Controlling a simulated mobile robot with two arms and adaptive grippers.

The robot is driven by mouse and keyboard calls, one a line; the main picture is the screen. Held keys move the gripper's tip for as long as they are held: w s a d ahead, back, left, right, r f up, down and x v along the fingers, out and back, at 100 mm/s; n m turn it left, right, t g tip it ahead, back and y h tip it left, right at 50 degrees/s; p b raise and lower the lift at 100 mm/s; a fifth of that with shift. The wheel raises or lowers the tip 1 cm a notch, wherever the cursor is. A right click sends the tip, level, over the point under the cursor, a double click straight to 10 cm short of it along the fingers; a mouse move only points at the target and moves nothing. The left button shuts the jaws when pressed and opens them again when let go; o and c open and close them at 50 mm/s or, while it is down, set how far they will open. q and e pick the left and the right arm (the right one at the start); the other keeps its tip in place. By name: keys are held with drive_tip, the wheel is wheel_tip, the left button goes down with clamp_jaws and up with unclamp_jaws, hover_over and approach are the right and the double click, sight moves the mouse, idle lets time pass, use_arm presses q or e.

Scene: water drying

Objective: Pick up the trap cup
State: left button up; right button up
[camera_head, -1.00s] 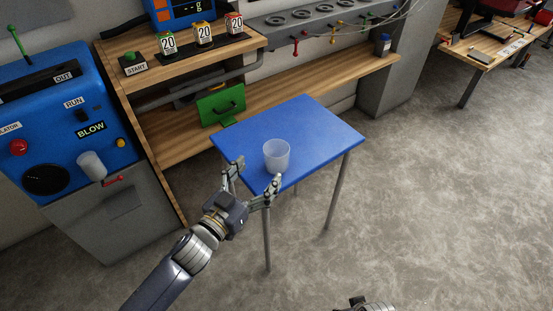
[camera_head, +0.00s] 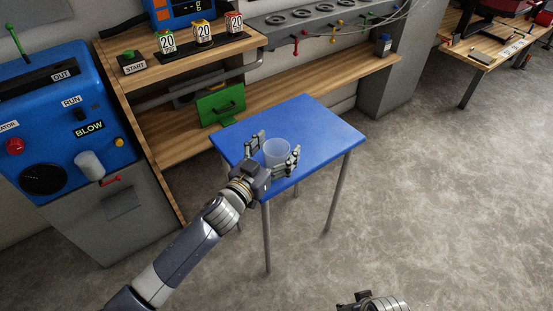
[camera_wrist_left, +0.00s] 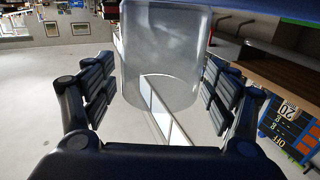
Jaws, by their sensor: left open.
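The trap cup (camera_head: 277,150) is a clear, whitish cup standing upright on the small blue table (camera_head: 318,128). My left gripper (camera_head: 277,148) is open, with one finger on each side of the cup. In the left wrist view the cup (camera_wrist_left: 163,50) fills the space between the two open fingers (camera_wrist_left: 160,90), with small gaps visible on both sides. The cup looks empty. My right gripper (camera_head: 372,302) shows only partly at the bottom edge of the head view, and its fingers cannot be made out.
A blue machine labelled BLOW (camera_head: 75,110) stands at the left. A START button box (camera_head: 131,63) sits on the upper shelf. The blue tabletop around the cup is clear.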

use_arm(q)
drive_tip(key=c, duration=1.1)
drive_tip(key=shift+r, duration=0.1)
